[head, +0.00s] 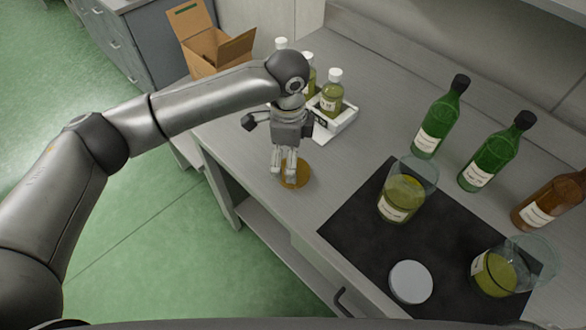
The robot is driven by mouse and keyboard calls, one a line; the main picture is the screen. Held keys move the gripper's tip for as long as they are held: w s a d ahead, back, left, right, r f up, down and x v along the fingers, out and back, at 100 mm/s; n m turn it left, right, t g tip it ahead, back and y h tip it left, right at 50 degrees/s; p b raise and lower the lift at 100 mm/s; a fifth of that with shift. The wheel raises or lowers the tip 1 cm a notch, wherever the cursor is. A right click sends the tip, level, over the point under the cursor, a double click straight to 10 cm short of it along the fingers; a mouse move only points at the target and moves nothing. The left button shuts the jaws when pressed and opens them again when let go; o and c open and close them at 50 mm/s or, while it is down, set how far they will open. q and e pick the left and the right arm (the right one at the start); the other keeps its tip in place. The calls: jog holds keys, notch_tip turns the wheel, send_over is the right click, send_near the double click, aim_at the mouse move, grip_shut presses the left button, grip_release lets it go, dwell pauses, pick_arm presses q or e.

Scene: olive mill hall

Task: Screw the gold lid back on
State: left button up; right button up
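The gold lid (298,176) lies on the grey counter near its front left edge. My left gripper (284,171) points down over the lid's left side, and its fingers cover part of it. The fingertips look close together; I cannot tell whether they touch or hold the lid. Two wide glass jars with yellow-green contents and pale labels stand on the black mat: one jar (402,196) at the back, another jar (494,272) at the right. Neither shows a lid on it. A silver-grey lid (410,281) lies on the mat between them and the front edge. My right gripper is not in view.
Two green bottles (440,118) (495,152) and a brown bottle (551,200) stand behind the mat (345,222). A white tray (338,125) with small white-capped bottles (332,92) sits just behind my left gripper. A cardboard box (212,45) is at the back left.

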pick_arm(q)
jog(key=shift+f, duration=0.2)
jog(key=f, duration=0.2)
jog(key=f+p, duration=0.1)
jog(key=f, duration=0.1)
jog(key=shift+w+d+f+p, duration=0.2)
jog(key=shift+f+p, duration=0.1)
jog(key=shift+f, duration=0.1)
jog(key=shift+c, duration=0.3)
jog(key=c, duration=0.9)
